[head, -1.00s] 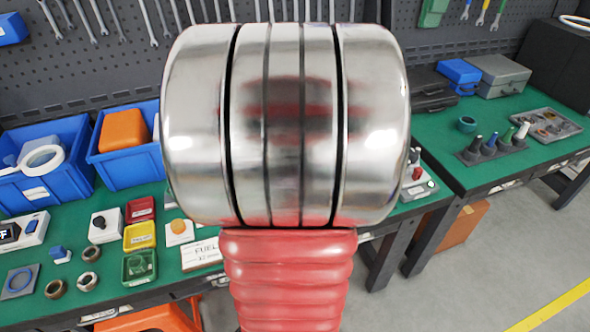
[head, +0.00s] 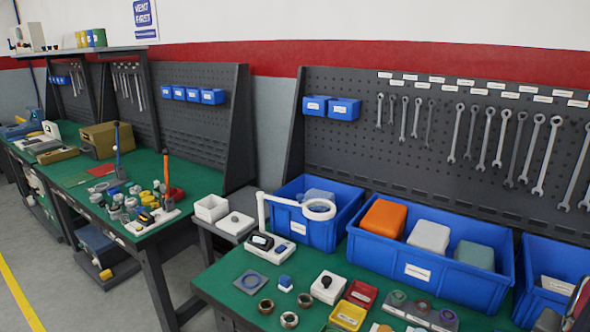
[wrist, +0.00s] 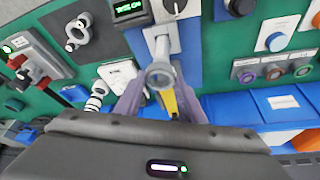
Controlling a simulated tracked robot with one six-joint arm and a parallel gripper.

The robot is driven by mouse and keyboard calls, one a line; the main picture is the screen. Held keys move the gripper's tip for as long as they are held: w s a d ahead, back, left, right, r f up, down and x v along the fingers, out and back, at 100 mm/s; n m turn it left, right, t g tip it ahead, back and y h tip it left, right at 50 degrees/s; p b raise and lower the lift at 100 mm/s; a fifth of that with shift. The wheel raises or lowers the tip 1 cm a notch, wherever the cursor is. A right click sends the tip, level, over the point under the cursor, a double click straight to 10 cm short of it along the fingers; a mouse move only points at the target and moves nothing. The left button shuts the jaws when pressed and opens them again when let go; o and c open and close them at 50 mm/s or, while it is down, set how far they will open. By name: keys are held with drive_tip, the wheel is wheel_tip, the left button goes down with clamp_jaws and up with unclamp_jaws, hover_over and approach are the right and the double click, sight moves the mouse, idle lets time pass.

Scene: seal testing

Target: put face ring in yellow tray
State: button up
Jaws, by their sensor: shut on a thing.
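In the wrist view my gripper (wrist: 161,88) has its two purple-grey fingers on either side of a small grey ring (wrist: 159,75). It is shut on this ring, which looks like the face ring, though the small picture leaves this unsure. A yellow sliver shows between the fingers below the ring; I cannot tell what it is. In the head view the yellow tray (head: 348,316) lies on the green bench at the bottom edge, just in front of a red tray (head: 360,293).
Several metal rings, one of them here (head: 289,320), lie left of the yellow tray. A white magnifier (head: 319,209) stands over the bench. Blue bins (head: 418,271) line its back.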

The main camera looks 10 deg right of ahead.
drive_tip(key=w+a+f+n+t+y, duration=0.1)
drive_tip(key=w+a+n, duration=0.2)
drive_tip(key=w+a, duration=0.65)
drive_tip(key=w+a+f+n+t+y, duration=0.1)
drive_tip(key=w+a+f+n, duration=0.15)
drive_tip(key=w+a, duration=0.7)
drive_tip(key=w+a+f+n+y, duration=0.1)
drive_tip(key=w+a+n, duration=0.3)
drive_tip(key=w+a, duration=0.4)
drive_tip(key=w+a+f+n+y, duration=0.1)
drive_tip(key=w+a+n, duration=0.3)
drive_tip(key=a, duration=1.2)
drive_tip(key=w+f, duration=0.1)
drive_tip(key=w, duration=0.3)
drive_tip(key=shift+t, duration=0.4)
drive_tip(key=shift+a, duration=0.1)
